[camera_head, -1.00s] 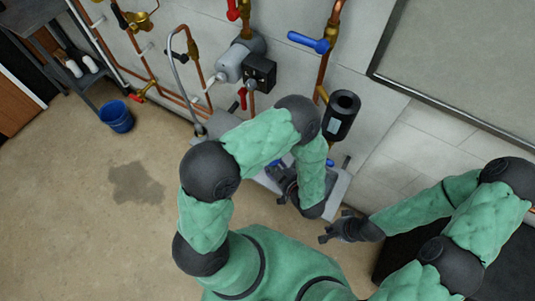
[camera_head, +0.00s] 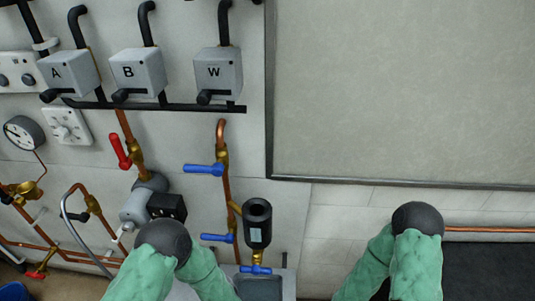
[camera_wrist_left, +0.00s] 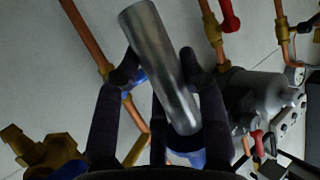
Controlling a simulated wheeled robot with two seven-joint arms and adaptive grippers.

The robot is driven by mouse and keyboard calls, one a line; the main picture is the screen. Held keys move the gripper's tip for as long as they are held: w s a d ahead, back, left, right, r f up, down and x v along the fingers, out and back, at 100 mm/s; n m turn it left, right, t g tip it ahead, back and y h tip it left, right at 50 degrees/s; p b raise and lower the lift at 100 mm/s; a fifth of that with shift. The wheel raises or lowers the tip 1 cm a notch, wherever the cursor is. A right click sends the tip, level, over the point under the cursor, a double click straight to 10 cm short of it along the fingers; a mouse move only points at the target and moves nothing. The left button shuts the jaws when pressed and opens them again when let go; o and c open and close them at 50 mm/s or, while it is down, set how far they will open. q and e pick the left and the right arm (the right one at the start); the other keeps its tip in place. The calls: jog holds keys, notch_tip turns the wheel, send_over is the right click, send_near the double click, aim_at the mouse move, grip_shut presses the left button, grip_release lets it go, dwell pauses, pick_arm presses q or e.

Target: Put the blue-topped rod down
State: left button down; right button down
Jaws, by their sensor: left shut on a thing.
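My left gripper (camera_wrist_left: 160,72) is shut on a grey metal rod in the left wrist view. The rod (camera_wrist_left: 158,62) is a smooth cylinder lying tilted between the two dark fingers. Its far end points up and a little left. A blue part (camera_wrist_left: 188,150) shows at its near end, close to the palm. In the head view neither gripper shows; only my green arms with dark joints rise from the bottom edge.
Copper pipes with blue-handled valves (camera_head: 205,169) and a black cylinder (camera_head: 257,222) are on the wall. A grey tray (camera_head: 290,283) is below. Boxes A (camera_head: 68,73), B (camera_head: 138,72) and W (camera_head: 217,72) hang above. A grey framed board (camera_head: 400,90) fills the right.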

pick_arm(q)
jog(key=r+m+h, duration=0.1)
jog(key=h, duration=0.1)
jog(key=r+m+t+h, duration=0.1)
jog(key=r+m+h, duration=0.1)
jog(key=r+m+t+h, duration=0.1)
jog(key=r+m, duration=0.1)
jog(key=shift+w+r+h, duration=0.2)
jog(key=shift+w+h, duration=0.2)
jog(key=shift+s+d+r+m+h, duration=0.2)
jog(key=shift+s+r+m+h, duration=0.05)
jog(key=shift+r+m+h, duration=0.3)
jog(key=shift+f, duration=0.1)
